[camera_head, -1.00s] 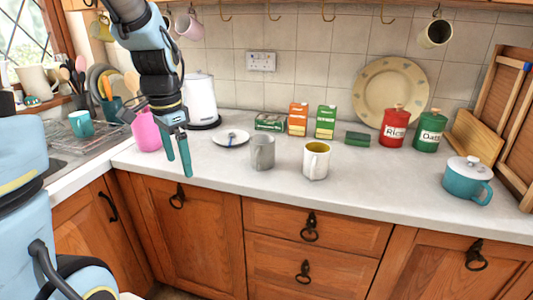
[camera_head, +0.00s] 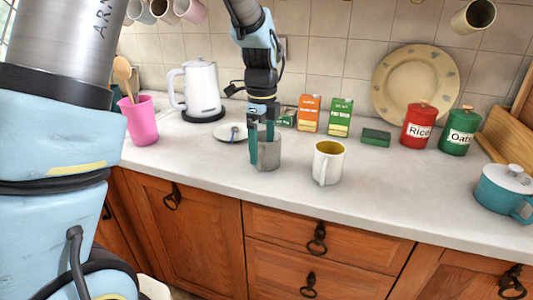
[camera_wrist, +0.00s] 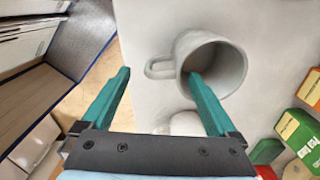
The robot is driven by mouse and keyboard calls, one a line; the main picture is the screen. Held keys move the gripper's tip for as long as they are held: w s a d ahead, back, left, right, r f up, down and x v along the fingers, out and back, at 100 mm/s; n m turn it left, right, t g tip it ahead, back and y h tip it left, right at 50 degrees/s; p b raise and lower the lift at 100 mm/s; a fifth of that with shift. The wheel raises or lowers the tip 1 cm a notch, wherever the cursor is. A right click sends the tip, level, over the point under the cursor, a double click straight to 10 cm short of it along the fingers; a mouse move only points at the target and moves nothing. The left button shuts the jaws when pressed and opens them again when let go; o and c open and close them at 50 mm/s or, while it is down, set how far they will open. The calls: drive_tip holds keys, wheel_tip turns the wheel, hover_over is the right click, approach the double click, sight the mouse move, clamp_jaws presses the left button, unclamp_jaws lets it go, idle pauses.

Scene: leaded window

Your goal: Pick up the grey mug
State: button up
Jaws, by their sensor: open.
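The grey mug (camera_head: 267,155) stands upright on the counter. In the wrist view, the grey mug (camera_wrist: 232,70) shows its open mouth, with its handle pointing left. My gripper (camera_head: 261,152) is open and lowered at the mug, with its front finger before the mug's left side. In the wrist view, my gripper (camera_wrist: 158,76) has its right fingertip over the mouth and its left finger out beyond the handle. The handle lies in the gap between them. I cannot tell how deep the right finger reaches or whether it touches.
A white mug with a yellow inside (camera_head: 327,165) stands close on the right. A saucer (camera_head: 229,133) lies to the left, near a kettle (camera_head: 200,90) and a pink cup (camera_head: 139,122). Boxes (camera_head: 309,114) stand behind. The counter's front edge is close in front.

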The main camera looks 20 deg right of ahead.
sight(263, 168)
drive_tip(key=shift+w+f+p, duration=0.1)
drive_tip(key=shift+f+p, duration=0.9)
drive_tip(key=shift+f, duration=1.55)
clamp_jaws()
